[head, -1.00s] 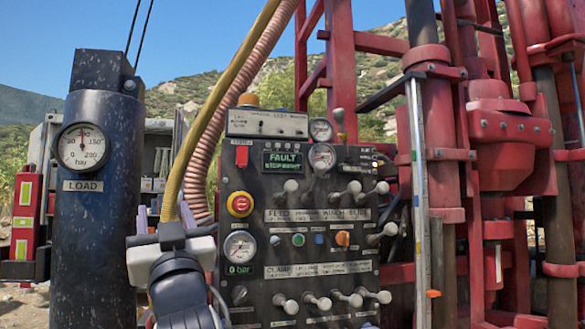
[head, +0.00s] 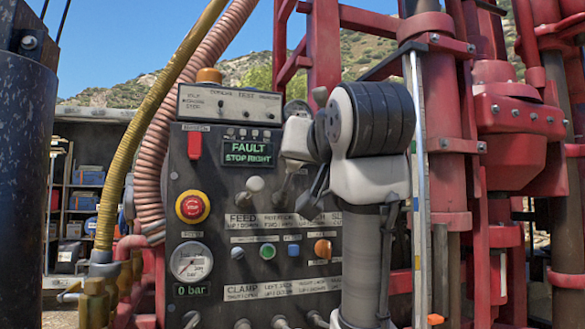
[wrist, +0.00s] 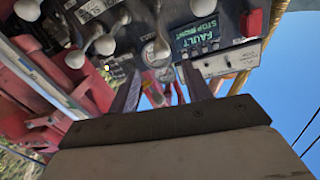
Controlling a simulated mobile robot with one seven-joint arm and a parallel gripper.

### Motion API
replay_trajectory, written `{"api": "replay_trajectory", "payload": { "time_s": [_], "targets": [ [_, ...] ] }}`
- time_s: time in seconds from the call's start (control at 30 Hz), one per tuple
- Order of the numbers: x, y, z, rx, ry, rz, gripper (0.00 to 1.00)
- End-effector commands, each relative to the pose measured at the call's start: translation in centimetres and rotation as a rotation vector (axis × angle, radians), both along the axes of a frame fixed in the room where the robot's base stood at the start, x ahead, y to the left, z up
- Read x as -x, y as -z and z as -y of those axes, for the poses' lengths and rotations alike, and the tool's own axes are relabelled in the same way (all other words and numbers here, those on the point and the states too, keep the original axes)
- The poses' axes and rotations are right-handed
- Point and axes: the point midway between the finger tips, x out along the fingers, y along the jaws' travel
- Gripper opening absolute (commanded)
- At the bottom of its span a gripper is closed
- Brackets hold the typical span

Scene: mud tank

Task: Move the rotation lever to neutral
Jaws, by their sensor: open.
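The dark control panel (head: 225,225) fills the middle of the head view. The rotation label (head: 283,219) is in its upper label row, right of the feed label. The feed lever (head: 255,185) shows a pale round knob. Just right of it, the rotation lever (head: 283,188) is largely covered by my arm, so its exact tilt cannot be told. In the wrist view my gripper (wrist: 160,70) is open and empty, its two dark fingers pointing at the panel with a gap between them. Pale-knobbed levers (wrist: 105,45) show left of the fingers; which is rotation is unclear.
A red stop button (head: 192,207), a pressure gauge (head: 191,262) and a FAULT display (head: 247,153) are on the panel. Thick hoses (head: 155,130) run along its left. A red drill mast (head: 440,150) stands at right. More levers line the panel's bottom.

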Motion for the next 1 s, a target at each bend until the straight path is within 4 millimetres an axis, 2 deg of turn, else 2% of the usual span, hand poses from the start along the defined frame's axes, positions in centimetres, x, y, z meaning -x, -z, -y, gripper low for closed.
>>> {"api": "replay_trajectory", "payload": {
  "time_s": [0.17,0.5,0.7,0.83,1.0],
  "targets": [
    [-1.6,-0.2,-0.3,0.001,0.0,-0.004,0.49],
    [-8.5,-0.3,-1.7,0.0,0.0,-0.005,0.49],
    [-11.8,-0.2,-2.3,0.001,0.001,-0.003,0.49],
    [-13.0,-0.1,-2.6,0.0,0.001,-0.002,0.49],
    [-13.5,0.0,-2.7,0.001,0.0,0.0,0.49]
  ]
}}
